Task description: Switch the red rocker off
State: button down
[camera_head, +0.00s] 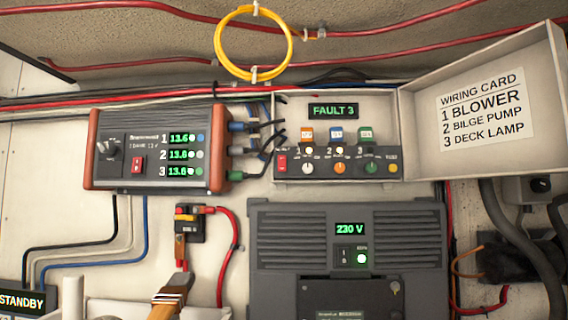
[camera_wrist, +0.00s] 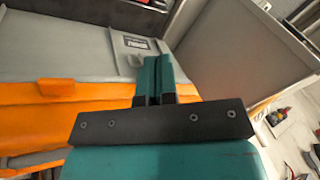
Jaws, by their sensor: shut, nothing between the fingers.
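One red rocker (camera_head: 137,164) is on the front of the grey charger box (camera_head: 150,120) with orange-brown ends, at left. I cannot tell which way either is tipped. My gripper (camera_wrist: 152,68) shows in the wrist view with its teal fingers shut together and empty. It is over a grey and orange surface, and no red rocker shows there.
The panel has several knobs and coloured tags. Its open lid (camera_head: 485,105) carries a wiring card. A dark unit (camera_head: 345,270) reading "230 V" stands below. A fuse block (camera_head: 189,222) with a red cable is beside it. Plugs and cables crowd the gap between charger and panel.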

aim_at(282, 159)
jog(key=k, duration=1)
jog(key=u, duration=1.85)
jog(key=i, duration=0.95)
jog(key=z, duration=1.85)
jog(key=i, duration=0.5)
